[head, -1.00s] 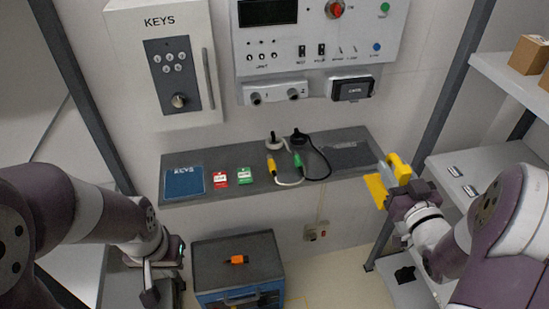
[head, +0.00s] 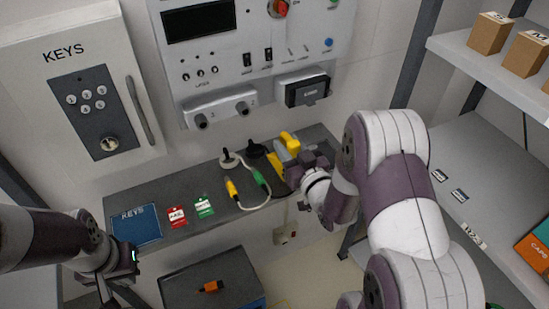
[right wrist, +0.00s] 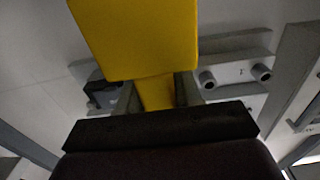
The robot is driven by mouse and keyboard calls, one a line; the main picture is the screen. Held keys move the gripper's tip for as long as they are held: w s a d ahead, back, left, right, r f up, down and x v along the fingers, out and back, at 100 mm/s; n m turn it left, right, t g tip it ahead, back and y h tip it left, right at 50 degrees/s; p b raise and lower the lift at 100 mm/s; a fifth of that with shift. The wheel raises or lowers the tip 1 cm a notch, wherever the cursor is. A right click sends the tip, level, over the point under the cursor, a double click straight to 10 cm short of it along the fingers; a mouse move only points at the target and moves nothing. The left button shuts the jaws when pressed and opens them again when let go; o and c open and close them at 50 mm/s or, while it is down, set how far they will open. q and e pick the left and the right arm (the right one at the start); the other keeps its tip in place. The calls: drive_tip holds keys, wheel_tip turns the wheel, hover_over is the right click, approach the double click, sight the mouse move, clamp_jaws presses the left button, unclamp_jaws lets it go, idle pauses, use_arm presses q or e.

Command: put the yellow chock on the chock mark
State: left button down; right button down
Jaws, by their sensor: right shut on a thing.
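The yellow chock (head: 290,142) is in my right gripper (head: 292,158), over the right part of the grey wall shelf (head: 245,220). In the right wrist view the yellow chock (right wrist: 135,40) fills the upper middle, its lower part between the two dark fingers (right wrist: 158,95). I cannot tell whether it touches the shelf. My right arm hides part of the shelf's right end. I cannot make out a chock mark for certain. My left gripper (head: 112,292) hangs low at the left, its fingers partly cut off by the picture edge; its opening is unclear.
A blue KEYS mat (head: 136,226), a red tag (head: 177,217) and a green tag (head: 204,206) lie on the shelf. Yellow and green plugs (head: 232,189) with cables lie left of the chock. Below is a cart (head: 185,285) with an orange item (head: 210,287). Shelves with boxes (head: 490,33) stand right.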

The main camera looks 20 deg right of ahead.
drive_tip(key=shift+w+a+f, duration=0.35)
drive_tip(key=shift+w+f, duration=0.1)
drive_tip(key=shift+w, duration=0.1)
drive_tip(key=shift+w+a+f, duration=0.35)
drive_tip(key=shift+w+f, duration=0.1)
drive_tip(key=shift+w, duration=0.1)
wheel_tip(320, 180, down, 3)
drive_tip(key=shift+s+r, duration=0.1)
drive_tip(key=shift+d+f, duration=0.1)
drive_tip(key=shift+f, duration=0.25)
drive_tip(key=shift+f, duration=0.25)
drive_tip(key=c, duration=0.8)
unclamp_jaws()
drive_tip(key=shift+r, duration=0.1)
drive_tip(key=shift+o, duration=0.2)
